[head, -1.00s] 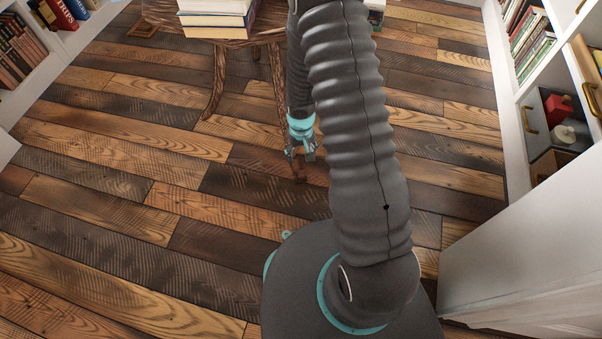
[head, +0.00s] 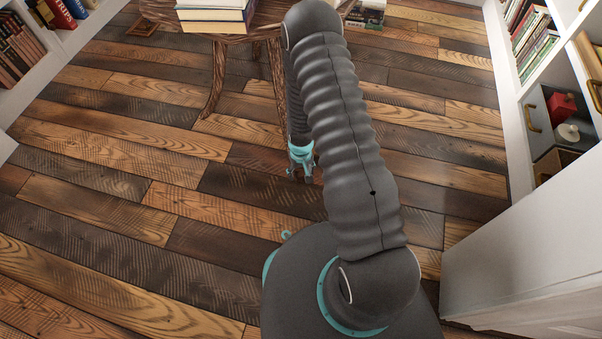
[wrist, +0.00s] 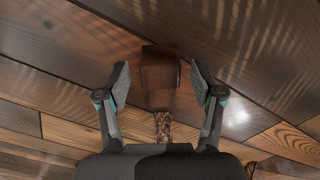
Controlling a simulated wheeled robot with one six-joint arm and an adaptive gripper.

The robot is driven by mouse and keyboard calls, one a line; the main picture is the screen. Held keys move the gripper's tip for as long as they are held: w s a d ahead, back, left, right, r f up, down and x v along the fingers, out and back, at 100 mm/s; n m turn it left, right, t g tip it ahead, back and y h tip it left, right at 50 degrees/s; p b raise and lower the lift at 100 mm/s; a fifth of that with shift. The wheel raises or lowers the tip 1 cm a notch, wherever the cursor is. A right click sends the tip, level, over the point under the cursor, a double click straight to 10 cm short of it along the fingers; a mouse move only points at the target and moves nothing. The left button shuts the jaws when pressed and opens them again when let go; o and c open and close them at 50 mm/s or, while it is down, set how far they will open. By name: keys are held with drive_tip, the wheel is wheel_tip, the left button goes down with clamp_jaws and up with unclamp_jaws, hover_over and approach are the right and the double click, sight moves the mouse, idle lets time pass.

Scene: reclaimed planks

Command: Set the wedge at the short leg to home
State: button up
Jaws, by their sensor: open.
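A brown block that looks like the wedge (wrist: 160,72) lies on the floor planks in the wrist view, between the two fingers of my gripper (wrist: 161,82). The fingers are open, with a visible gap on each side of the block. A rough bark-textured piece, likely a table leg (wrist: 163,126), shows just below the block; I cannot tell if they touch. In the head view my gripper (head: 302,165) is low near the floor, by the leg of the wooden table (head: 245,30). The wedge is hidden there behind my gripper.
Books (head: 215,12) are stacked on the table. Another table leg (head: 215,82) stands to the left. A white bookshelf with an open drawer (head: 560,130) is on the right, another shelf at upper left. The plank floor (head: 120,200) on the left is clear.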

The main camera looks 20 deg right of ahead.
drive_tip(key=shift+f, duration=0.3)
